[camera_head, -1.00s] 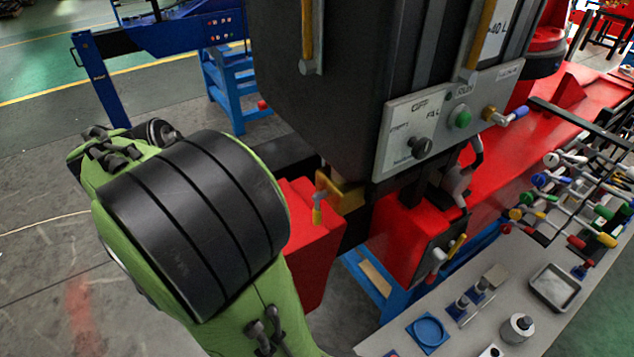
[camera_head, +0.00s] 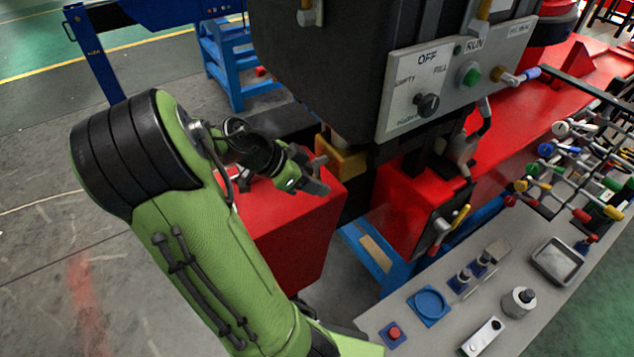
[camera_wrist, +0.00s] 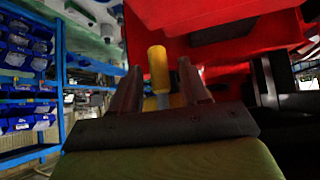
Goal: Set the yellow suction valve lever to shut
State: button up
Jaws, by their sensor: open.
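The yellow lever grip (camera_wrist: 157,66) shows in the wrist view, upright between the two fingers of my gripper (camera_wrist: 162,85). The gripper is open and not closed on it; I cannot tell whether a finger touches it. In the head view my gripper (camera_head: 318,178) reaches from the left to the front of the brass-coloured valve body (camera_head: 347,160), under the dark tank. There the gripper hides the lever.
A red block (camera_head: 292,235) lies just below my gripper. The dark tank with its control panel (camera_head: 455,80) hangs above right. Another yellow-tipped lever (camera_head: 461,215) is on the red part to the right. A grey bench (camera_head: 450,320) holds small parts. Floor at left is clear.

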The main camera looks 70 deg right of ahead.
jog(key=shift+s+d+f, duration=0.3)
jog(key=shift+f, duration=0.1)
grip_shut()
